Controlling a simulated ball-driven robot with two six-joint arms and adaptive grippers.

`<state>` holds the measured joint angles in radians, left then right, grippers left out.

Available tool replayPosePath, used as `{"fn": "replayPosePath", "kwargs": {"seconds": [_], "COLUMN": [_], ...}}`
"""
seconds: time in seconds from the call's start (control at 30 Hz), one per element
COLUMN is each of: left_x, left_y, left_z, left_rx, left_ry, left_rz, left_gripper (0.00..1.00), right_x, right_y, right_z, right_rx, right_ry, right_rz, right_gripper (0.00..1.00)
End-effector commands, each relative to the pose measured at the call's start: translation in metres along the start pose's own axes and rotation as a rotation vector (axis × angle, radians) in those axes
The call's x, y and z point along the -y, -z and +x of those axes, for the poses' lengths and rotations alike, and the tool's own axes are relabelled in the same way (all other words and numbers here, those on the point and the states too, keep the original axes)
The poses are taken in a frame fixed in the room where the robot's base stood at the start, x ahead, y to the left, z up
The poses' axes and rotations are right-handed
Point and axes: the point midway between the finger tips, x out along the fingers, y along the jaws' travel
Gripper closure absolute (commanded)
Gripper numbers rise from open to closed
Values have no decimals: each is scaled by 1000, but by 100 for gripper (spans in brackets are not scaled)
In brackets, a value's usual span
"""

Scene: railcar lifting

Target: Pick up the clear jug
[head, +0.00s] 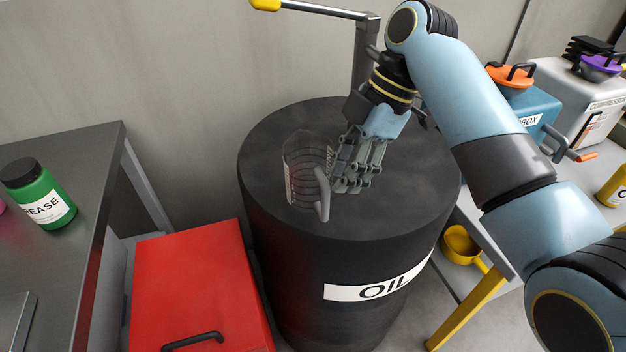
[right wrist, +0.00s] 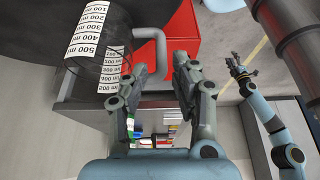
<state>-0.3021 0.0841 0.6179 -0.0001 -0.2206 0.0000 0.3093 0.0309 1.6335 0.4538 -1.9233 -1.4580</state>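The clear jug (head: 300,160) stands on top of the black oil drum (head: 270,140). Its grey handle (head: 322,196) faces the right gripper. In the right wrist view the jug (right wrist: 98,48) fills the upper left with its white measuring labels, and the handle shows just ahead of the fingers. My right gripper (head: 352,182) is open beside the handle; it also shows in the right wrist view (right wrist: 168,62). I cannot tell whether a finger touches the handle. My left gripper (right wrist: 240,70) is small in the right wrist view, away from the jug, its opening unclear.
A red box (head: 195,285) stands left of the drum. A grey table (head: 85,165) at the left holds a green bottle (head: 40,195). A lever with a yellow knob (head: 330,12) rises behind the drum. A bench with several containers stands at the right.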

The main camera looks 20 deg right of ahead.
Motion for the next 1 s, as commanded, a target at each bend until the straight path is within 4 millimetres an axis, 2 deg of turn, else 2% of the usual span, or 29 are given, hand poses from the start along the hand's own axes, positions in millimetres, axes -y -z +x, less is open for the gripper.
{"fn": "replayPosePath", "kwargs": {"seconds": [0.1, 0.33, 0.6, 0.9, 1.0], "left_x": [-3, -6, -5, -4, -4], "left_y": [1, 2, 4, 4, 4], "left_z": [0, -1, -1, -1, -1], "left_rx": [-2, -4, -7, -7, -7], "left_ry": [-4, -7, -6, -5, -5], "left_rz": [-2, -3, -3, -2, -2], "left_gripper": [60, 60, 60, 60, 60], "right_x": [1, 1, 1, 1, 1], "right_y": [0, 0, -1, -1, -1], "right_z": [21, 42, 83, 89, 88], "right_rx": [-2, 0, 1, 3, 3], "right_ry": [4, 2, 1, -1, -1], "right_rz": [4, 6, 6, 5, 6], "right_gripper": [73, 73, 73, 73, 85]}}
